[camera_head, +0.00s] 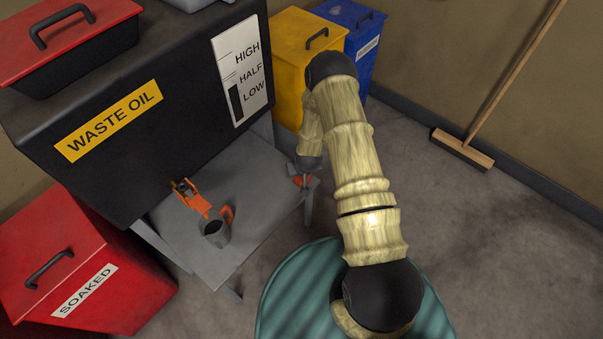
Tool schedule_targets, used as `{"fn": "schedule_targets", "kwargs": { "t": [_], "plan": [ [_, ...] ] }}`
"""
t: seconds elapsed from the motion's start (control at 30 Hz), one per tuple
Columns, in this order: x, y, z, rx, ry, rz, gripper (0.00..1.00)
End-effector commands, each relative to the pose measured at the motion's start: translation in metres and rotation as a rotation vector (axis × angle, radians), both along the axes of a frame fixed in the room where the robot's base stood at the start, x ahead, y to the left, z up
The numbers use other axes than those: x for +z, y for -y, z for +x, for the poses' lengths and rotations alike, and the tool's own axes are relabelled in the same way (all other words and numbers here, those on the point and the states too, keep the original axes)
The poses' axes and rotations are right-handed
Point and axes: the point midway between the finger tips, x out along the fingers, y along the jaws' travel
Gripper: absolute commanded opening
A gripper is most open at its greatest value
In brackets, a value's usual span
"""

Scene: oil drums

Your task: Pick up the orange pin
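My arm reaches from the lower right up and over, and my gripper (308,195) points down at the right edge of the grey shelf below the waste oil tank. A small orange piece (301,181) shows right at my gripper; it may be the orange pin, but it is too small and partly hidden to be sure. I cannot tell whether my fingers hold it or are only beside it.
A red bin (120,300) is at lower left, yellow (290,70) and blue (362,60) bins behind my arm. A broom (463,150) leans right. Floor at right is clear.

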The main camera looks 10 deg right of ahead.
Motion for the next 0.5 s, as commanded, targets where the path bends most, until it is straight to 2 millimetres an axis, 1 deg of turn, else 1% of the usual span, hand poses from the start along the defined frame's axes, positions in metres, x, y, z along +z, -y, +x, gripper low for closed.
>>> {"fn": "schedule_targets", "kwargs": {
  "t": [0.47,0.5],
  "plan": [
    [0.0002,0.0001,-0.0001,0.0,0.0,0.0,0.47],
    [0.0002,0.0001,-0.0001,0.0,0.0,0.0,0.45]
  ]
}}
